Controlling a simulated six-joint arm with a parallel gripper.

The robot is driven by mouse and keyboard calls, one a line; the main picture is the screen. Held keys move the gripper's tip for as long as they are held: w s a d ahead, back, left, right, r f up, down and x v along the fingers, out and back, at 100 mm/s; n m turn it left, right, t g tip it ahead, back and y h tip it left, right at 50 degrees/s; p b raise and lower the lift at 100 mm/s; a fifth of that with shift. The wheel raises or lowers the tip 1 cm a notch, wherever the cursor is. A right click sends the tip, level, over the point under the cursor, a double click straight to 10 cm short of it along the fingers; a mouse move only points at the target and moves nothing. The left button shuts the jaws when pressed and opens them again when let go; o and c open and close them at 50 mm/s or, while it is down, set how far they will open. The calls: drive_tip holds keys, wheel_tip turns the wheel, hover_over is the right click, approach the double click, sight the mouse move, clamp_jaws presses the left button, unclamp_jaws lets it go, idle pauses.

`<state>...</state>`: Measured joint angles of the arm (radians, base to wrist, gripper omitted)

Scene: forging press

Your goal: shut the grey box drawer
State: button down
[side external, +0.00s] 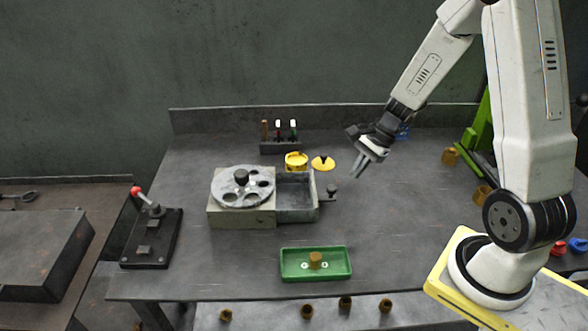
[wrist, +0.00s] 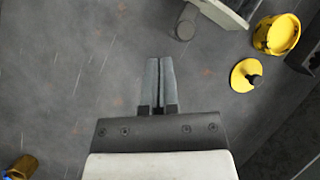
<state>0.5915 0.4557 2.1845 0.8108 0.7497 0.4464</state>
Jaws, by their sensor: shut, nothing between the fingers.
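The grey box (side external: 241,217) stands on the table with a round grey disc with holes and a dark knob on top. Its drawer (side external: 297,214) is pulled out to the right and looks empty in the side view. The drawer's handle (side external: 331,191) sticks out on its right end. The handle (wrist: 183,29) and a corner of the drawer (wrist: 232,9) also show at the top of the wrist view. My gripper (side external: 358,175) is shut and empty, above the table, to the right of the handle and apart from it. Its fingers (wrist: 160,64) are together in the wrist view.
A yellow cup (side external: 296,160) and a yellow lid (side external: 322,163) lie behind the drawer. A green tray (side external: 316,275) is in front, holding a brown piece. A red-knobbed lever press (side external: 152,235) stands at left.

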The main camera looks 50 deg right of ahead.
sight(281, 188)
drive_tip(key=w+d+f+m+t+y, duration=0.1)
drive_tip(key=w+d+m+t, duration=0.1)
drive_tip(key=d+m+t, duration=0.4)
drive_tip(key=w+a+f, duration=0.1)
drive_tip(key=f, duration=0.1)
drive_tip(key=w+a+f+m+g, duration=0.1)
drive_tip(key=w+f, duration=0.1)
drive_tip(key=w+a+f+g, duration=0.1)
drive_tip(key=w+f, duration=0.1)
drive_tip(key=f, duration=0.1)
drive_tip(key=shift+a, duration=0.15)
drive_tip(key=shift+w+a, duration=1.45)
drive_tip(key=shift+w, duration=0.05)
drive_tip(key=w+a, duration=0.8)
drive_tip(key=shift+a, duration=0.1)
